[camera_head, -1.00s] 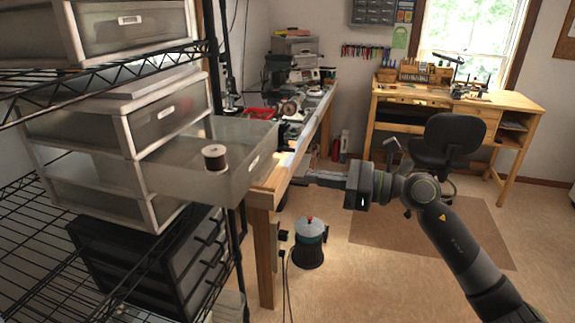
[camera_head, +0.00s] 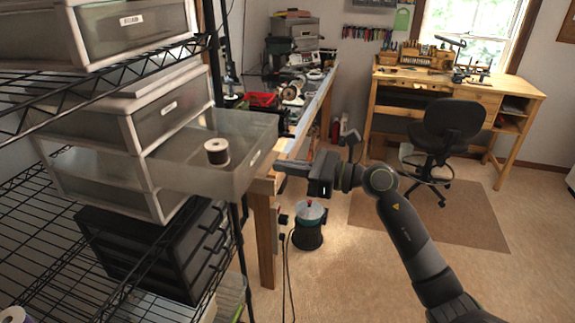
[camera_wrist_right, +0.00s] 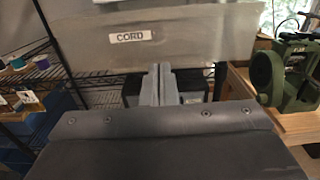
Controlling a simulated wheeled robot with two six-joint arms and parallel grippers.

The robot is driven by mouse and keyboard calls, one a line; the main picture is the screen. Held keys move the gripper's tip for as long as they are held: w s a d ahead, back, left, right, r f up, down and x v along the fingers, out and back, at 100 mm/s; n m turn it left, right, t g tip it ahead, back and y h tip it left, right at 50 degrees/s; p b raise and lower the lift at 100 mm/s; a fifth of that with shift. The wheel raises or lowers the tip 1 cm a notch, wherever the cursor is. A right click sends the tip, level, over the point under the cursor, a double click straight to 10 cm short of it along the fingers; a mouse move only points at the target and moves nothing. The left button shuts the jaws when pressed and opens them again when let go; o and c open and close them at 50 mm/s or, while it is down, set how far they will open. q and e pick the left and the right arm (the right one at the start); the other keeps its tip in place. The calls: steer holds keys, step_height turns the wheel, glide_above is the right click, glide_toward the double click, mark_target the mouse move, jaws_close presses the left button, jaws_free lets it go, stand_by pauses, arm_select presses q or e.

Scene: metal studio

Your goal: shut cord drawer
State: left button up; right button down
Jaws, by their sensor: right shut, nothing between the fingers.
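The cord drawer (camera_head: 230,165) is a translucent grey drawer pulled out of a white plastic drawer unit (camera_head: 125,130) on the wire shelf. A dark spool with a pale top (camera_head: 216,152) stands in it. In the right wrist view the drawer's front (camera_wrist_right: 200,35) carries a label reading CORD (camera_wrist_right: 130,37). My right gripper (camera_head: 283,166) is shut and empty, just right of the drawer front in the head view. In the wrist view its fingertips (camera_wrist_right: 157,72) are at the front's lower edge; I cannot tell if they touch. My left gripper is not in view.
A black drawer unit (camera_head: 150,250) stands below on the wire shelving (camera_head: 60,250). A wooden workbench (camera_head: 262,235) adjoins the drawer on the right. A green machine (camera_wrist_right: 288,75) shows in the wrist view. Open floor (camera_head: 360,285) lies to the right, with a chair (camera_head: 447,135).

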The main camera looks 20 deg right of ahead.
steer(key=b, duration=0.7)
glide_toward(200, 144)
steer(key=a, duration=0.4)
steer(key=s+a, duration=0.1)
steer(key=a, duration=0.1)
steer(key=shift+a+r, duration=0.35)
steer(key=shift+r, duration=0.2)
steer(key=shift+s+r, duration=0.1)
steer(key=shift+d, duration=0.1)
